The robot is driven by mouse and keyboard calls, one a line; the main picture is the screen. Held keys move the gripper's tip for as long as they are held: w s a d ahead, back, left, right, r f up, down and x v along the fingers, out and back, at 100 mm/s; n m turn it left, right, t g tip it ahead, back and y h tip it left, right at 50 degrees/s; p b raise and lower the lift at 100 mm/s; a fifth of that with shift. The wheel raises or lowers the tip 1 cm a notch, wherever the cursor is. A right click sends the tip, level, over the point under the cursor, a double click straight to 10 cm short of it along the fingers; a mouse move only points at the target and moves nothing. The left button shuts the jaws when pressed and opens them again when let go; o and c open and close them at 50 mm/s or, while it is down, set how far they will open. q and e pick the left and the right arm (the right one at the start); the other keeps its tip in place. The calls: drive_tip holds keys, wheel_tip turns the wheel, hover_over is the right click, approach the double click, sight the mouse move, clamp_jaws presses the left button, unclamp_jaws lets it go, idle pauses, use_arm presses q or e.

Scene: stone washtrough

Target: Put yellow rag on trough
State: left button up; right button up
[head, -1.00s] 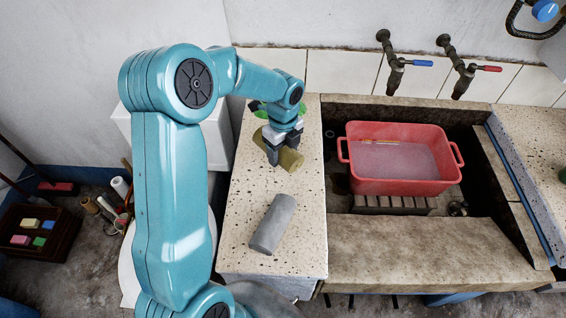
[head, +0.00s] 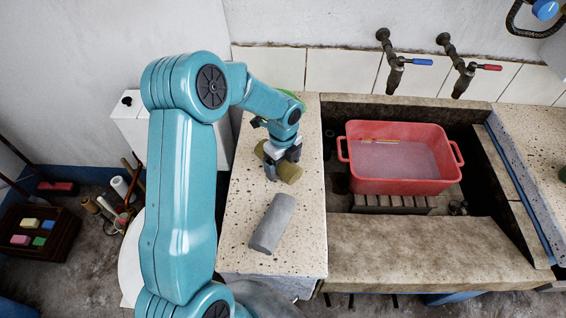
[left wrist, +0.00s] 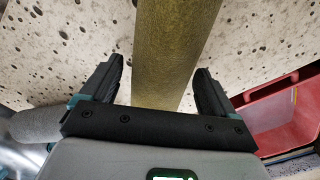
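The yellow rag (head: 291,174) is an olive-yellow roll lying on the speckled stone counter left of the basin, partly hidden by my gripper. My left gripper (head: 283,168) is right over it. In the left wrist view the rag (left wrist: 165,40) runs lengthwise between the fingers of my open gripper (left wrist: 155,88), with a small gap at each side. The stone trough (head: 430,245) is on the right, with a broad pale front ledge. My right gripper is not in view.
A grey roll (head: 272,223) lies on the counter nearer me. A red tub (head: 400,185) with water stands inside the trough. Two taps (head: 462,80) jut from the wall behind. A green thing (head: 291,95) is partly hidden behind my left wrist. The trough's front ledge is clear.

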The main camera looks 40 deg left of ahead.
use_arm(q)
drive_tip(key=shift+r, duration=0.25)
wheel_tip(320, 180, up, 12)
idle(0.4)
idle(0.3)
wheel_tip(320, 180, up, 10)
drive_tip(key=p, duration=1)
